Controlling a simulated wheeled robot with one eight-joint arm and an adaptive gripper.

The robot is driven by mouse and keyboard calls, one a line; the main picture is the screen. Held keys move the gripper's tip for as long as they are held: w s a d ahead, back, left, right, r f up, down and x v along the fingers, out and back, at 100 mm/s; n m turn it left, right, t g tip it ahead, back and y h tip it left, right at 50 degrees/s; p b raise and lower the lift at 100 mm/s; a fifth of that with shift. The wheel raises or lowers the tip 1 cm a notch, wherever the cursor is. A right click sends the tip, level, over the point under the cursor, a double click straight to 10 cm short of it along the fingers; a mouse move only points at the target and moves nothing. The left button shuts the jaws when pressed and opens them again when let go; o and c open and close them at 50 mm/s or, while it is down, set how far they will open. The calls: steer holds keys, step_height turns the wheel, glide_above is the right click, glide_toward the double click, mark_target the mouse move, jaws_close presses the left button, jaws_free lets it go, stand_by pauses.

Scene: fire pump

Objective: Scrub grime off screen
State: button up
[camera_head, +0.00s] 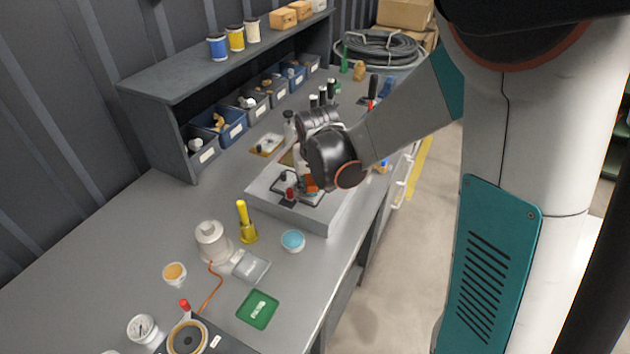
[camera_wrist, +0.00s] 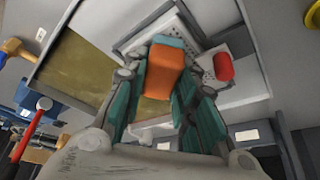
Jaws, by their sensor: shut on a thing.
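My gripper (camera_wrist: 160,75) is shut on an orange block (camera_wrist: 163,75) with a blue-teal end, gripped between its teal fingers. In the head view the block (camera_head: 311,184) shows as a small orange patch under my wrist, above the grey tray (camera_head: 322,224). A flat olive-brown panel with a pale frame (camera_wrist: 82,80), probably the screen, lies to the left of the block in the wrist view. Part of it is hidden behind the fingers. I cannot tell whether the block touches it, or make out separate grime marks.
A red-topped part (camera_wrist: 224,66) stands right of the block. A red-handled hammer (camera_wrist: 32,125) lies at the left. In the head view, a yellow tool (camera_head: 246,222) and a blue-filled cup (camera_head: 292,241) stand before the tray. Bins (camera_head: 229,125) line the back.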

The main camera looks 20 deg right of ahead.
mark_target(291, 178)
steer(key=shift+w+a+f, duration=0.1)
steer(key=shift+w+a, duration=1.6)
steer(key=shift+w+a+r+b, duration=0.2)
steer(key=shift+w+a+b, duration=0.05)
steer(key=shift+w+b, duration=0.1)
steer(key=shift+s+d+f, duration=0.2)
steer(key=shift+s+d, duration=0.6)
steer(key=shift+s, duration=0.3)
steer(key=shift+s+d, duration=1.6)
steer(key=shift+d, duration=0.2)
steer(key=shift+r, duration=0.15)
steer(key=shift+r+p, duration=2.2)
steer(key=shift+r, duration=0.75)
